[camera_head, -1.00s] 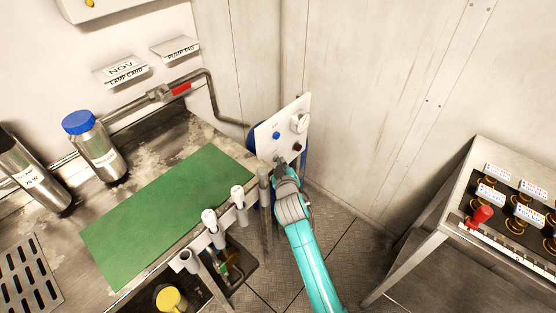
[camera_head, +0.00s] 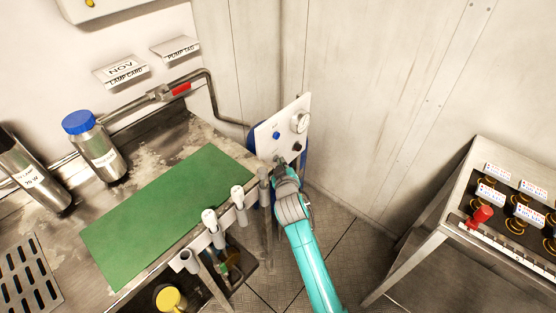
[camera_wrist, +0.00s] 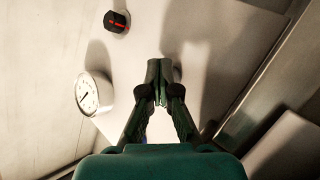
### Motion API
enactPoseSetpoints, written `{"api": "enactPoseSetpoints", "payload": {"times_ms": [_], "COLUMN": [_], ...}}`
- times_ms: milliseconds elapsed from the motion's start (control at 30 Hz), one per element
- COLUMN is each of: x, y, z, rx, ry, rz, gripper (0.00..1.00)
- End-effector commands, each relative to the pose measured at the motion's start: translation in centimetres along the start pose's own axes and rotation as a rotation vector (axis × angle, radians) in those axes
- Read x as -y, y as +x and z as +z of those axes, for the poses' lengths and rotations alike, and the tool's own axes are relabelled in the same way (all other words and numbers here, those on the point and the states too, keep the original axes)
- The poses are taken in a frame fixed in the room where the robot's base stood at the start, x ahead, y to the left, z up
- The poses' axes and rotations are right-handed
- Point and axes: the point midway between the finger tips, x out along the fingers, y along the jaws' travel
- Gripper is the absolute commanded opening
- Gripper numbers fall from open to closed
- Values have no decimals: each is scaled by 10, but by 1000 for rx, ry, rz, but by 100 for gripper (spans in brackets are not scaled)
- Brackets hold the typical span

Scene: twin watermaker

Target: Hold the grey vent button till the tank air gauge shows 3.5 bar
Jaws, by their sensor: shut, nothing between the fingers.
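The white panel (camera_head: 268,146) stands upright beyond the bench's right end and also fills much of the wrist view (camera_wrist: 215,75). Its round white gauge (camera_head: 299,123) shows larger in the wrist view (camera_wrist: 90,93); the needle is too small to read surely. A blue button (camera_head: 276,135) and a black knob (camera_head: 297,147) are on the panel; the knob has a red line in the wrist view (camera_wrist: 117,21). My gripper (camera_head: 281,162) is shut, its tips at the panel's lower part (camera_wrist: 161,84). The grey vent button is not clearly visible; the fingertips cover that spot, and I cannot tell whether they touch it.
A steel bench with a green mat (camera_head: 165,215) lies left of my arm, with grey-white handles (camera_head: 238,196) along its front edge. A blue-capped bottle (camera_head: 95,146) stands on it. A table with a red knob (camera_head: 481,216) stands right. Floor between is clear.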

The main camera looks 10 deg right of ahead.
Motion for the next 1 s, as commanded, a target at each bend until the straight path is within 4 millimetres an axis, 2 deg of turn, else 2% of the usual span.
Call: {"api": "enactPoseSetpoints", "payload": {"times_ms": [1000], "x": [-9], "y": [-12], "z": [9], "rx": [0], "ry": [0], "rz": [0], "gripper": [0]}}
